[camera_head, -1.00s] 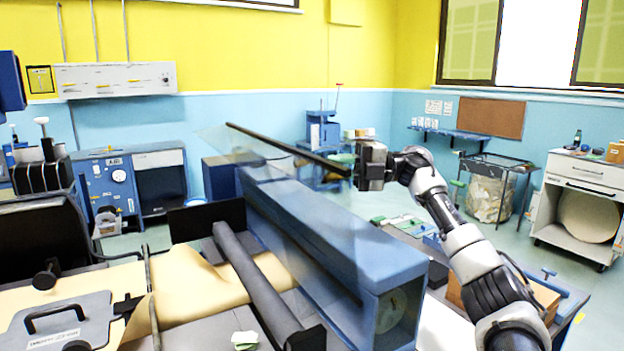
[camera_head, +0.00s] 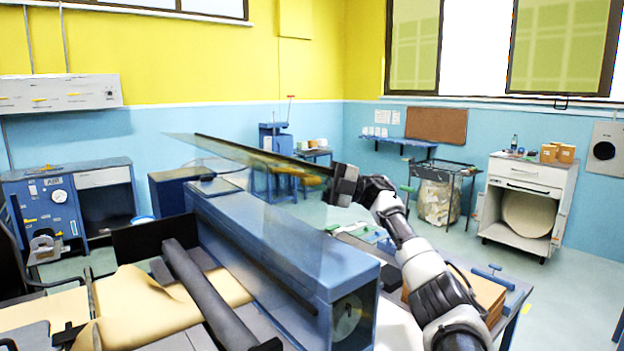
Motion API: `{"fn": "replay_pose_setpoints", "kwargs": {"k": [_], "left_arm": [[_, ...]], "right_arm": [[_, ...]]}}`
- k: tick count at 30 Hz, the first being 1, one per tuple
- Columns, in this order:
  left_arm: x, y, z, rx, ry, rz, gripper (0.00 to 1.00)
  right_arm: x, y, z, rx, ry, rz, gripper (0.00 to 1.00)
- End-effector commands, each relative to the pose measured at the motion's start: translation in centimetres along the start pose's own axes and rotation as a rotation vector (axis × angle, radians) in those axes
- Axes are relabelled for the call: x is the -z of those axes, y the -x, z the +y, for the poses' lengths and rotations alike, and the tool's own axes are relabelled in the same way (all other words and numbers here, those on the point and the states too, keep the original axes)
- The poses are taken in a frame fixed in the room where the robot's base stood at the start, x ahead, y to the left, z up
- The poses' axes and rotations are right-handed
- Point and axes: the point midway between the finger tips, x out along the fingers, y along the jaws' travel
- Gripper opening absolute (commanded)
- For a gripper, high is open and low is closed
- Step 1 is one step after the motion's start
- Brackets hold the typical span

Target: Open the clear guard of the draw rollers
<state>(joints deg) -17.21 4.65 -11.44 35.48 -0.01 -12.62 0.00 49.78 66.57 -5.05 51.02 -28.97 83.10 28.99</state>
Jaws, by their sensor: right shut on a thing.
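The clear guard (camera_head: 265,182) stands raised and tilted above the blue draw roller housing (camera_head: 345,272) in the head view. A dark bar (camera_head: 262,154) runs along its upper edge. My right gripper (camera_head: 338,184) is shut on the near right end of this bar. The panel is see-through, so its lower edge along the housing is hard to make out. A dark grey roller (camera_head: 205,290) lies to the left of the housing. My left gripper is out of view.
Brown kraft paper (camera_head: 150,305) lies left of the roller. A brown box (camera_head: 478,295) sits beside my right arm. A white cabinet (camera_head: 525,180) and a wire bin (camera_head: 437,200) stand at the back right. The floor before them is clear.

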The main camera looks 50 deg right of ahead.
Motion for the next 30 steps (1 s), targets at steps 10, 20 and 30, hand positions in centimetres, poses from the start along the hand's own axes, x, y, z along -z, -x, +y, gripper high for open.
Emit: {"fn": "replay_pose_setpoints", "kwargs": {"k": [10, 20, 30], "left_arm": [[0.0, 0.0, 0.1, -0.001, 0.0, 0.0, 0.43], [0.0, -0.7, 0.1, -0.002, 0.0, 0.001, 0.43], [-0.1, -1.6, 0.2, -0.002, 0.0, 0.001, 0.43]], "right_arm": [[0.0, -0.1, 0.0, 0.001, 0.0, 0.001, 0.42], [-0.1, 1.6, -0.1, 0.0, 0.001, -0.002, 0.42], [0.0, 8.5, 0.0, -0.005, 0.0, -0.002, 0.42]]}}
